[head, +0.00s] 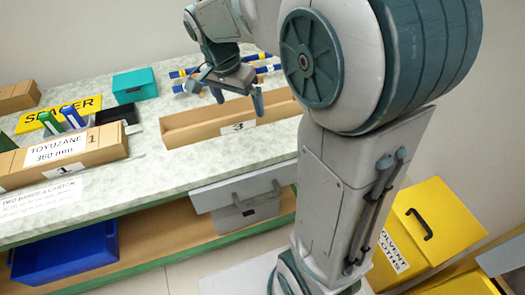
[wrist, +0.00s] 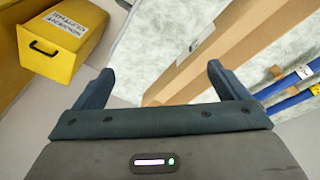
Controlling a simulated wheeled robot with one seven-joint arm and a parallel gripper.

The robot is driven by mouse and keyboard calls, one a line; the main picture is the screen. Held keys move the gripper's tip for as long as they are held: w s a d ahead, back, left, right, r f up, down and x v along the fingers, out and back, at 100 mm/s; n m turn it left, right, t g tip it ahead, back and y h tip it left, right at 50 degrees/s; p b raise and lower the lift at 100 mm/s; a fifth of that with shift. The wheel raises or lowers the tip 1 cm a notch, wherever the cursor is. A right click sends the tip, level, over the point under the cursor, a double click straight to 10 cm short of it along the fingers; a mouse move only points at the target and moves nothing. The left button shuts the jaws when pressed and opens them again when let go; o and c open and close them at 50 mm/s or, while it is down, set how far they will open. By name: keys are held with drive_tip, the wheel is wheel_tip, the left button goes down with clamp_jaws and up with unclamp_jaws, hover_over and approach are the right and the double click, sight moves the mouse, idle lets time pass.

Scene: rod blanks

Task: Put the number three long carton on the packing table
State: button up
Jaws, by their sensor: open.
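The number three long carton (head: 190,133) is a brown, open-topped box lying on the speckled bench, with a white "3" label on its near side. In the wrist view the carton (wrist: 245,45) runs diagonally up to the right. My gripper (head: 238,100) is open and empty, above the carton near its label. In the wrist view its fingertips (wrist: 160,70) are spread apart, with nothing between them; I cannot tell the exact height above the carton. My arm hides part of the carton's right end. I cannot tell which surface is the packing table.
Blue banded rods (head: 265,69) lie behind the carton. To the left are a closed carton marked 1 (head: 105,145), a black tray (head: 115,115), a teal box (head: 134,86) and a yellow spacer sign (head: 85,105). A yellow solvent-cloths bin (head: 440,225) stands right; a blue bin (head: 65,255) sits below.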

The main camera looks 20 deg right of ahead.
drive_tip(key=s+f+n+t+y, duration=0.1)
drive_tip(key=s+f+n+y, duration=0.1)
drive_tip(key=s+n, duration=0.8)
drive_tip(key=s+f, duration=0.1)
drive_tip(key=s, duration=0.4)
drive_tip(key=shift+s+d+t+y, duration=0.3)
drive_tip(key=shift+s, duration=0.1)
